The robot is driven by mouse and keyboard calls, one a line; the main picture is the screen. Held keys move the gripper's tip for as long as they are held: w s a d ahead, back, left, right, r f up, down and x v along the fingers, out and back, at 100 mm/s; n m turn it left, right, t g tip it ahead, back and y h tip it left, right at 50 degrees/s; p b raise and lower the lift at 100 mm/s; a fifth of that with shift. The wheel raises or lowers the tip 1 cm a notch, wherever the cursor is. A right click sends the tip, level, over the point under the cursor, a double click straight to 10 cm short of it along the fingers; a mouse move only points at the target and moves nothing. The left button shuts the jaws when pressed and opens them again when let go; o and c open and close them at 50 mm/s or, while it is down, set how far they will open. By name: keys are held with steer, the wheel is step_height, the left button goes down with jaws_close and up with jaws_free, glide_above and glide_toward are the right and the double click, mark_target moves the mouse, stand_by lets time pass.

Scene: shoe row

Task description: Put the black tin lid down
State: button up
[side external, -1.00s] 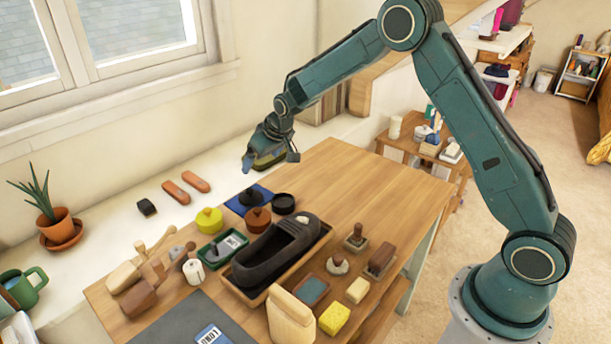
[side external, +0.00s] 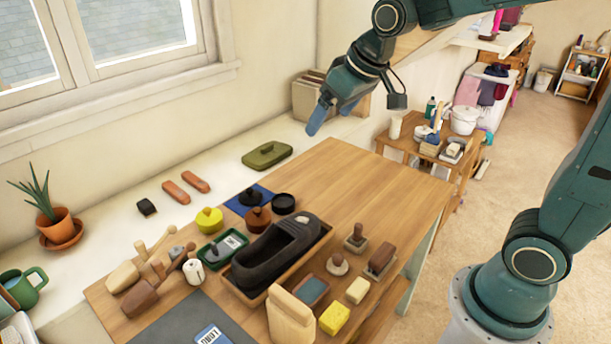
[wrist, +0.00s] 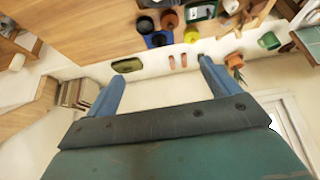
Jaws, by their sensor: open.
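A black lid with a knob (side external: 251,196) lies on the blue cloth (side external: 237,205) at the back left of the table. It also shows in the wrist view (wrist: 158,40). A round black tin (side external: 283,203) stands just right of it. An olive-green oblong lid-like piece (side external: 267,154) lies on the white ledge behind the table; it shows in the wrist view too (wrist: 127,66). My gripper (side external: 328,118) is open and empty, raised above the ledge, up and right of the black lid. Its two blue fingers stand wide apart in the wrist view (wrist: 163,75).
A yellow lidded pot (side external: 209,220), a brown pot (side external: 257,220) and a green tray (side external: 222,250) crowd near the black lid. A dark shoe (side external: 277,248) sits in a wooden tray. The table's back right is clear. A plant (side external: 58,222) stands by the window.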

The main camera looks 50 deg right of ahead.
steer(key=s, duration=2)
steer(key=shift+a+f, duration=0.25)
steer(key=shift+a, duration=0.05)
